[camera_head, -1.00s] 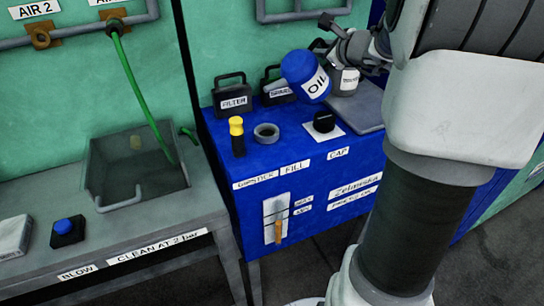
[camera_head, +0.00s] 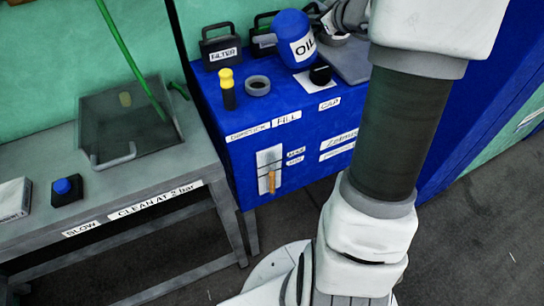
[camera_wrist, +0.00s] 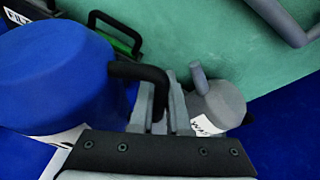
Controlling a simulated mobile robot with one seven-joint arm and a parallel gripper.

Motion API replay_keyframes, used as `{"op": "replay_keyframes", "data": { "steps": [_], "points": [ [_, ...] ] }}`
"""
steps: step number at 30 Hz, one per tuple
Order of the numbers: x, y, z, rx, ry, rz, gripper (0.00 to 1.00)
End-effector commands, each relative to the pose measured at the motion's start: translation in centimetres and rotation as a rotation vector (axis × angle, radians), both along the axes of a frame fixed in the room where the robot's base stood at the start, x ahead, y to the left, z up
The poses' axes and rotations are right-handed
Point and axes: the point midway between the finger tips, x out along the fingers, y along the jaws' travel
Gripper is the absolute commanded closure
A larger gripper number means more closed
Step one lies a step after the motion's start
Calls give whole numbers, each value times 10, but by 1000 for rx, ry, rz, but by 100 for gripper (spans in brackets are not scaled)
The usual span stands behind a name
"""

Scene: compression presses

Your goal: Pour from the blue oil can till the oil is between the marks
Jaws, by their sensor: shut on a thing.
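The blue oil can (camera_head: 292,28), with a white OIL label, is over the back of the blue cabinet top, behind the black cap (camera_head: 320,74). In the wrist view, my gripper (camera_wrist: 170,112) is shut on the black handle (camera_wrist: 145,74) of the blue can (camera_wrist: 55,75). The can's spout is hidden. The round fill opening (camera_head: 257,86) is uncovered, in front and left of the can. On the cabinet front, the sight gauge (camera_head: 270,158) has two marks; the amber oil (camera_head: 271,183) stands below the lower one.
A yellow-handled dipstick (camera_head: 227,88) stands left of the fill opening. A grey labelled can (camera_wrist: 222,104) is close to my gripper's right. A grey bench (camera_head: 60,190) adjoins on the left.

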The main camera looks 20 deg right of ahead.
Motion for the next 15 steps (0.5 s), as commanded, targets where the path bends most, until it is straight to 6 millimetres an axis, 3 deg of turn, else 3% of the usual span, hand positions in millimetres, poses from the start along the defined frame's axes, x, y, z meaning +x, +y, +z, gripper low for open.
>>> {"op": "replay_keyframes", "data": {
  "steps": [15],
  "points": [
    [1, 0, 34, -1, -6, 1, 100]
  ]
}}
